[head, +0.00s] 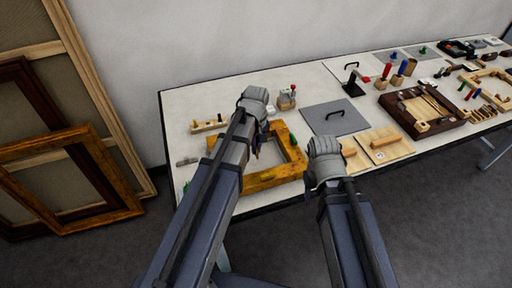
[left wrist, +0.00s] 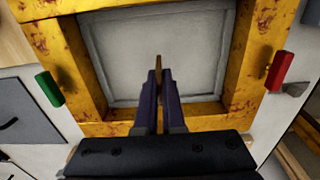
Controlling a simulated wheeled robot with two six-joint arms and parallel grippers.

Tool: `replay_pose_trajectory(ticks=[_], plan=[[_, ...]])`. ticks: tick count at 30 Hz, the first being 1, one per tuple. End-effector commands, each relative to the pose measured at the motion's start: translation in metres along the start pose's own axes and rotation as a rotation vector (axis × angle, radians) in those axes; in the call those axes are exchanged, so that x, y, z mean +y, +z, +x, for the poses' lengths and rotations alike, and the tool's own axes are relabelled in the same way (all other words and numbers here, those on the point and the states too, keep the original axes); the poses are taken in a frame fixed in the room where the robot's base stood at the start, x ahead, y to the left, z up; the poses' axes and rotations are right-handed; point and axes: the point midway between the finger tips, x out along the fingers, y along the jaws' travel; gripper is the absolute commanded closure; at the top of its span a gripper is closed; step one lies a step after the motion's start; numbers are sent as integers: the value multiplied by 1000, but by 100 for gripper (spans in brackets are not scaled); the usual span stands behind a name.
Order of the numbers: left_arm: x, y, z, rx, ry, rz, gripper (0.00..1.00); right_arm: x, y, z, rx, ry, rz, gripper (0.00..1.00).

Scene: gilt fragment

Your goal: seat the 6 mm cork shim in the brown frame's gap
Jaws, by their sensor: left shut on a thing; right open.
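My left gripper (head: 257,152) points down over the opening of the mottled gold-yellow frame (head: 267,183). In the left wrist view its fingers (left wrist: 158,82) are shut on a thin brown piece (left wrist: 158,61), seen nearly edge-on. It looks like a cork shim; its thickness cannot be read. The piece shows over the grey panel inside the gold frame (left wrist: 105,130). A dark brown frame (head: 395,104) lies further right on the table, away from both grippers. My right gripper (head: 312,183) is near the table's front edge; its fingers are mostly hidden by the hand.
Green (left wrist: 48,88) and red (left wrist: 280,70) blocks sit at the gold frame's sides. A grey plate with a handle (head: 350,110) and light wooden boards (head: 390,150) lie to the right. A small wooden rack (head: 208,126) stands at left. Framed panels (head: 70,180) lean against the wall.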

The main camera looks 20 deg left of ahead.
Motion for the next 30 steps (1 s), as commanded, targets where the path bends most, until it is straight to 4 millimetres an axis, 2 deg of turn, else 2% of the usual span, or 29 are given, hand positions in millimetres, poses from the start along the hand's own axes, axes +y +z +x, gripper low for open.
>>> replay_pose_trajectory(ticks=[1,6,13,18,24,30], plan=[[0,0,-15,0,0,0,100,1,1,-15,0,0,0,50],[0,0,-42,0,0,0,100,4,2,-42,0,0,0,50],[0,0,-71,0,0,0,100,7,4,-70,0,0,-1,50],[0,0,-75,0,0,0,100,7,4,-74,0,0,-2,50],[0,0,-61,0,0,0,100,6,4,-61,0,0,-1,50],[0,0,-64,0,0,0,100,6,4,-64,0,0,-1,50]])
